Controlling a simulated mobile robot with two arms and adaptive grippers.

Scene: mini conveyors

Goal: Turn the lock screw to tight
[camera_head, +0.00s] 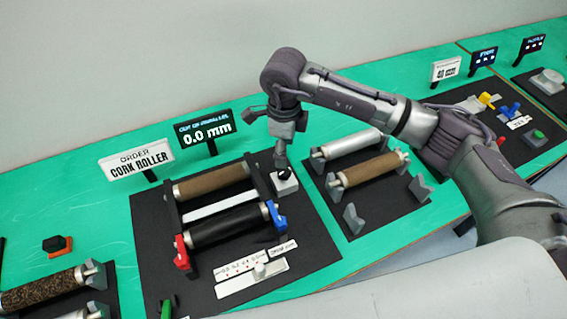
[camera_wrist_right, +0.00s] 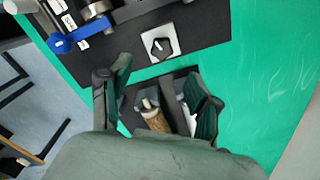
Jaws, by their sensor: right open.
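A small black knob (camera_wrist_right: 161,46), which looks like the lock screw, sits on a white square plate (camera_wrist_right: 147,37) at the edge of the black mat. In the head view the white plate (camera_head: 290,187) is at the right rear corner of the roller stand, with the knob partly hidden by my gripper. My right gripper (camera_head: 282,155) hangs above the knob. In the right wrist view my right gripper (camera_wrist_right: 160,75) is open and empty, with the knob ahead of its fingers. I cannot tell whether it touches the knob. My left gripper is not in view.
A brown roller (camera_head: 211,181) and a black roller (camera_head: 227,226) lie in the stand beside the knob, with a blue lever (camera_head: 274,215) at the front. A display (camera_head: 204,133) reads 0.0 mm. Spare rollers (camera_head: 368,170) lie on the mat to the right.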

